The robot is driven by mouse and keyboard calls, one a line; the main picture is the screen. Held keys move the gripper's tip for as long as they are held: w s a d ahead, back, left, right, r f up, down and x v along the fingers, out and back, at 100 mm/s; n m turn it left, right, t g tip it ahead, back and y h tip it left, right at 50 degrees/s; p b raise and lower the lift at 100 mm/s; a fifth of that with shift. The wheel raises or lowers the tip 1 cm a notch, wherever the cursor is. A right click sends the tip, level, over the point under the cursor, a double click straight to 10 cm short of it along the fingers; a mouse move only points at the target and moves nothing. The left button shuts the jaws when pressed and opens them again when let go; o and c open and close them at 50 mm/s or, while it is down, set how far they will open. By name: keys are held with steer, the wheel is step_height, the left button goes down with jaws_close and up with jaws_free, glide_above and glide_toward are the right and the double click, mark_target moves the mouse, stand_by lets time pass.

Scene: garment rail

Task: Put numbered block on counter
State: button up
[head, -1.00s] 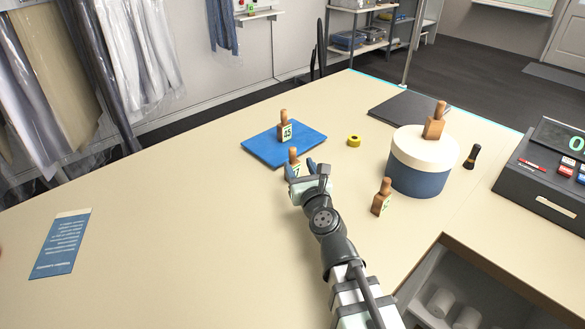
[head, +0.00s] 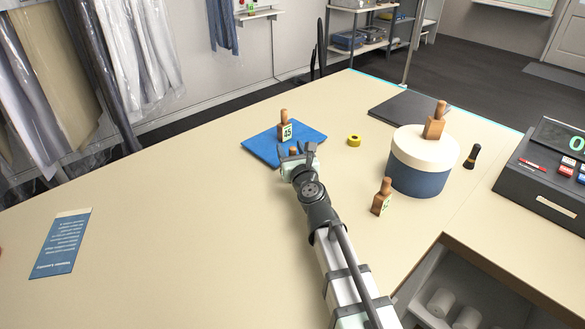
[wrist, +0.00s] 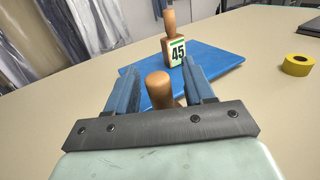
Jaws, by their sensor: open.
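A wooden block with a handle and a label reading 45 (head: 285,129) stands upright on the blue mat (head: 260,151); it also shows in the wrist view (wrist: 172,50). A second handled block (wrist: 158,88) is between my gripper's open fingers in the wrist view, mostly hidden by the gripper; only its top shows in the head view. My gripper (head: 296,150) is open around this block's handle, at the mat's near edge. A third block (head: 382,198) stands on the counter (head: 190,230) to the right. A fourth block (head: 435,121) stands on the round box's lid.
The round blue and cream box (head: 418,178) stands right of my gripper. A yellow tape roll (head: 354,141) lies beyond the gripper. A dark flat pad (head: 395,108), a black stamp (head: 472,156) and a register (head: 550,170) are further right. The left counter is clear except for a blue card (head: 62,243).

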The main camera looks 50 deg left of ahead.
steer(key=shift+w+a, duration=0.1)
steer(key=shift+a, duration=0.1)
jaws_close()
stand_by(0.4)
